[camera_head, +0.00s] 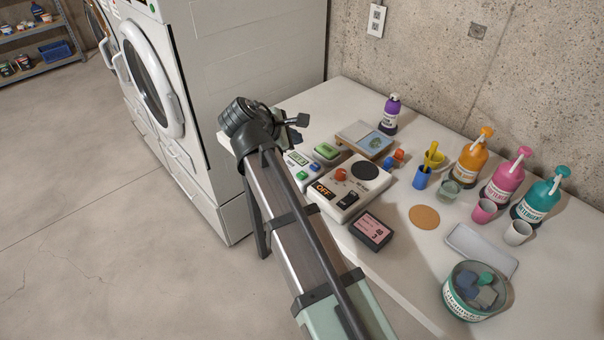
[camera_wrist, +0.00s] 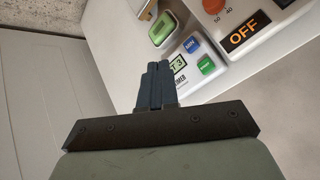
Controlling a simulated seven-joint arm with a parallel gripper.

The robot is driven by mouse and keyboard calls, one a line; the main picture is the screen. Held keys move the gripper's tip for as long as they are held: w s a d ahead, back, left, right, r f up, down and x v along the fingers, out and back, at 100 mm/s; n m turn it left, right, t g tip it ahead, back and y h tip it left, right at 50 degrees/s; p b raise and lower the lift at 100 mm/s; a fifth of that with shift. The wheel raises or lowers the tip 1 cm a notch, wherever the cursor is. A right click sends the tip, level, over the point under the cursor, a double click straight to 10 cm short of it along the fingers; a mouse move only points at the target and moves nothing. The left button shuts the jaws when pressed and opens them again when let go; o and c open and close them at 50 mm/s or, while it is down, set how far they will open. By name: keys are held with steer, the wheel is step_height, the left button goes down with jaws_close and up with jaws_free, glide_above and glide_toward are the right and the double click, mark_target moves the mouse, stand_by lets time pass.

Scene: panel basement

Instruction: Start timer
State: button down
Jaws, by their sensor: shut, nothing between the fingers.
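The timer (camera_head: 299,163) is a small white device at the left edge of the table, partly behind my arm in the head view. It also shows in the wrist view (camera_wrist: 186,78), with a display, a blue button (camera_wrist: 192,46) marked MIN and a green button (camera_wrist: 206,66) below it. My gripper (camera_head: 301,125) is shut and empty. In the wrist view its dark fingertips (camera_wrist: 158,66) overlap the left part of the timer's display, left of both buttons. I cannot tell whether the fingers touch the timer.
A white box with an orange knob and an OFF display (camera_head: 324,190) sits right of the timer. A green-topped object (camera_head: 327,151) lies behind it. Bottles, cups and a bowl (camera_head: 453,306) fill the right side. A white washer (camera_head: 175,90) stands left of the table.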

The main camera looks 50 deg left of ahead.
mark_target(300, 176)
steer(key=shift+w+d+r, duration=0.15)
steer(key=shift+w+d, duration=0.05)
steer(key=shift+d, duration=0.25)
steer(key=shift+w+d+r, duration=0.1)
steer(key=shift+w+d, duration=0.05)
steer(key=shift+d, duration=0.25)
steer(key=shift+f, duration=4.4)
steer(key=shift+f, duration=0.9)
steer(key=shift+r, duration=0.9)
steer(key=shift+r, duration=0.1)
steer(key=shift+r, duration=2.4)
